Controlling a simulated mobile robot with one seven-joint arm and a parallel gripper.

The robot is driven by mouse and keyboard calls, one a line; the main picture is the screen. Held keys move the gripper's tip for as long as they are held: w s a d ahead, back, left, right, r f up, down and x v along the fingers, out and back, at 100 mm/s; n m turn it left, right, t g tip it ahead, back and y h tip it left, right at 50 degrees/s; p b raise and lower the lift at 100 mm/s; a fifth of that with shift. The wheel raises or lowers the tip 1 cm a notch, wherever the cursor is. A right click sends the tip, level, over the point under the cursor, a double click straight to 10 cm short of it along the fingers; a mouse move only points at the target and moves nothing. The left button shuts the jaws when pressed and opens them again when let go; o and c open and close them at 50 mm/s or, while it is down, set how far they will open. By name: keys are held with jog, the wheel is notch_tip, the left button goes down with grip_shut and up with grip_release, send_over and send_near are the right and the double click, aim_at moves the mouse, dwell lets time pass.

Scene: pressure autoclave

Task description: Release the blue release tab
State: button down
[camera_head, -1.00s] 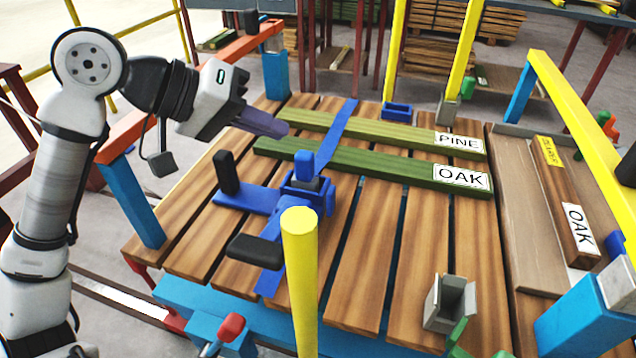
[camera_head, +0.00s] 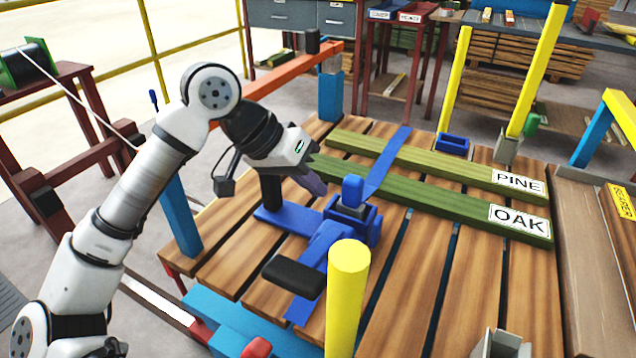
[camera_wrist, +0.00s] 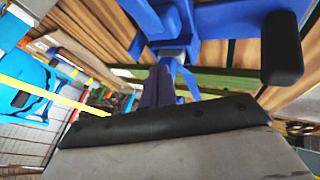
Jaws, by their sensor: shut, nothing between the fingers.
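The blue release tab (camera_head: 352,190) stands upright on the blue clamp-like tool (camera_head: 365,228), which sits on the slatted wooden deck. The tool has a black lever grip (camera_head: 293,275) in front and a black upright grip (camera_head: 271,188) at the back left. A blue strap (camera_head: 388,165) runs from the tool over the green boards. My gripper (camera_head: 316,184) is shut and empty, just left of the tab and apparently apart from it. In the wrist view its purple fingers (camera_wrist: 158,88) point toward the blue tool (camera_wrist: 172,45); I cannot tell which part there is the tab.
Green boards labelled PINE (camera_head: 440,162) and OAK (camera_head: 455,202) lie behind the tool. A yellow post (camera_head: 347,300) stands close in front of it. Another yellow post (camera_head: 455,80) rises at the back. The deck right of the tool is clear.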

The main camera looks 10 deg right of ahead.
aim_at(380, 222)
jog(key=x, duration=0.7)
jog(key=shift+d+f, duration=0.15)
jog(key=shift+f, duration=0.05)
jog(key=shift+s+d+r, duration=0.2)
jog(key=shift+s+d, duration=0.55)
jog(key=shift+d, duration=0.25)
jog(key=shift+s+d, duration=0.35)
jog(key=shift+d, duration=0.2)
jog(key=shift+s+d+t+y+b, duration=0.2)
jog(key=shift+d+t+y+b, duration=0.1)
jog(key=shift+y+b, duration=0.3)
jog(key=shift+s+d+r+m+t+y+b, duration=0.1)
jog(key=shift+s+d+m+t+y+b, duration=0.4)
jog(key=shift+b, duration=0.6)
jog(key=shift+s+d+r+b, duration=0.1)
jog(key=shift+s+d+b, duration=0.15)
jog(key=shift+d+b, duration=0.5)
jog(key=shift+a+r, duration=0.1)
jog(key=shift+a, duration=0.1)
